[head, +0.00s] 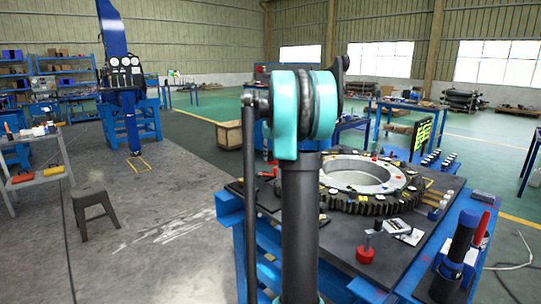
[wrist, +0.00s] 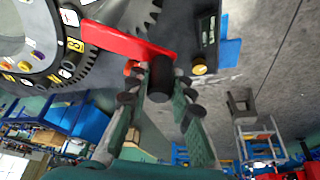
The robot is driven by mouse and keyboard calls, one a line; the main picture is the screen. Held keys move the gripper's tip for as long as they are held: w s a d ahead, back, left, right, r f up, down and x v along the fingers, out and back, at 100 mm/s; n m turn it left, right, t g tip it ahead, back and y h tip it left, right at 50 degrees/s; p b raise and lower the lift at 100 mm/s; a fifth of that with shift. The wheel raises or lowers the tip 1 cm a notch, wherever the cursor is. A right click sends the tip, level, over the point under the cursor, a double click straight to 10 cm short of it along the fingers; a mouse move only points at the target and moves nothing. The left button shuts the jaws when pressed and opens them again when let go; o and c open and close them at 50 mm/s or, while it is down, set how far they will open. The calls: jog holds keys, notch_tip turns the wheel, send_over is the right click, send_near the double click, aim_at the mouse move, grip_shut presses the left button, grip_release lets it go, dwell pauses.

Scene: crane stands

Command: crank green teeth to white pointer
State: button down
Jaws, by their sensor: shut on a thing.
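A big dark toothed ring (head: 385,202) with a pale inner ring (head: 345,165) lies on a dark-topped blue stand in the head view. Several small coloured and white marks sit around it. In the wrist view part of its toothed rim (wrist: 75,75) shows at upper left. A red crank arm (wrist: 122,40) reaches from there to a black handle (wrist: 160,75). My gripper (wrist: 160,88) has its fingers on both sides of this handle, shut on it. In the head view my arm hides the gripper. I cannot pick out the green teeth or the white pointer.
A grey stool (head: 92,205) stands on open floor at left. A lit green board (head: 421,135) is behind.

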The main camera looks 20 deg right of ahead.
jog(key=shift+w+m, duration=0.2)
jog(key=shift+m, duration=0.1)
dwell(0.4)
jog(key=w+d+m+g+h, duration=0.2)
jog(key=w+d+m, duration=0.3)
jog(key=m, duration=0.6)
jog(key=shift+d+m+g+h, duration=0.35)
jog(key=shift+d+h, duration=0.2)
jog(key=shift+h, duration=0.25)
jog(key=c, duration=1.3)
grip_release()
jog(key=shift+c, duration=0.2)
jog(key=shift+r, duration=0.1)
